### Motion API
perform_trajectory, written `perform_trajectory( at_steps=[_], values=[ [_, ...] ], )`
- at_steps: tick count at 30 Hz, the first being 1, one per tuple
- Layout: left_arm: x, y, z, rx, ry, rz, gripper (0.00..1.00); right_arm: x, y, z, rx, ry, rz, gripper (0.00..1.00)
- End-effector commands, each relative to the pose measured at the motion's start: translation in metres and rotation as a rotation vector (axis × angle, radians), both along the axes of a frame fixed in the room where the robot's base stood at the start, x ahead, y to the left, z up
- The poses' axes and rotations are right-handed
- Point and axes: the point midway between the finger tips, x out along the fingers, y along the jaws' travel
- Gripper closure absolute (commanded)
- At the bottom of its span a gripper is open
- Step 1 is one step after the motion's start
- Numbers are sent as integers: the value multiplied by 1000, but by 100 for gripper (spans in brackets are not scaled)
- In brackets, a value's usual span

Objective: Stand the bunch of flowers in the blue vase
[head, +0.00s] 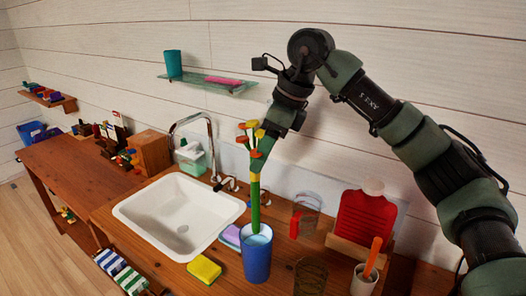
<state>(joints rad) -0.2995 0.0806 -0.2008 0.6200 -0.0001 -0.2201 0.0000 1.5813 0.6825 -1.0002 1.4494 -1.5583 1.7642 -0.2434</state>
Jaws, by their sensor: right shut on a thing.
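The bunch of flowers (255,205) has red, orange and yellow heads, a yellow band and green stems. It is upright, with its heads beside my right gripper (264,152), which is shut on it. The blue vase (257,261) stands upright on the wooden counter, to the right of the sink. The lower end of the stems shows at the vase's mouth, over its pale inside. I cannot tell how deep the stems reach. My left gripper is not in view.
A white sink (180,215) with a tap lies left of the vase. A glass shelf (209,86) hangs behind.

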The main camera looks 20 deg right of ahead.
Motion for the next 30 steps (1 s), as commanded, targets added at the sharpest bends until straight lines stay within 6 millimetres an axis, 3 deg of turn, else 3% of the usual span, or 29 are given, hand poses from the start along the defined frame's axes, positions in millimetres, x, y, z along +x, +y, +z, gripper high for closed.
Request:
perform_trajectory(
  at_steps=[30],
  values=[
    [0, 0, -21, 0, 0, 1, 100, 0, 0, -32, 0, 0, 0, 97]
  ],
)
